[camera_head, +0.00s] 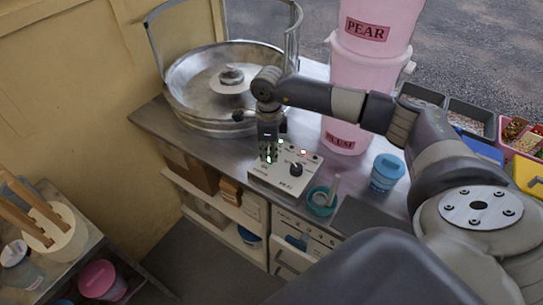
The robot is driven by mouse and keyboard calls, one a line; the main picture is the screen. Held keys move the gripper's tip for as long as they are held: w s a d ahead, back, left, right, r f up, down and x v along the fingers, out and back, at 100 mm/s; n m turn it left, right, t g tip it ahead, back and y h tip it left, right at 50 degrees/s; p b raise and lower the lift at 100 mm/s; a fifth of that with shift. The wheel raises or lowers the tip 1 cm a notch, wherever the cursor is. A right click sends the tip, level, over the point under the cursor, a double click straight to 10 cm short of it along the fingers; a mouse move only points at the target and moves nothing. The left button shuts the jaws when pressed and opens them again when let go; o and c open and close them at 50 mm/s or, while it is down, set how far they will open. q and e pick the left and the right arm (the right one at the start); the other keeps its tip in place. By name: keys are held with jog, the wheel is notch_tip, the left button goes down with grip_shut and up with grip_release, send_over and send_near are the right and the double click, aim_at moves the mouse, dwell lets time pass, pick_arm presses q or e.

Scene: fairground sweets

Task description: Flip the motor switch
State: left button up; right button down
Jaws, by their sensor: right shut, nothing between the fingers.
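The control box (288,178) is a small pale box with a black knob, small lights and switches on its top. It sits near the front edge of the metal counter, in front of the round metal floss machine bowl (185,77). My right arm reaches in from the right, and my right gripper (268,158) points down at the left part of the box. The gripper is shut and empty. Its fingertips are at or just above the box top; I cannot tell whether they touch it. The gripper hides part of the panel, and the motor switch cannot be singled out. My left gripper is not in view.
Pink buckets (345,95) labelled PEAR stand stacked behind the box. A teal bowl (322,201) with a scoop and a blue tub (386,172) stand to its right. Topping trays (470,118) lie further right. Shelves (225,205) are below the counter.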

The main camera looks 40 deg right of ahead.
aim_at(269, 160)
jog(key=shift+r+p, duration=0.55)
jog(key=shift+r, duration=0.3)
jog(key=shift+r+p, duration=1.35)
jog(key=shift+r, duration=1.2)
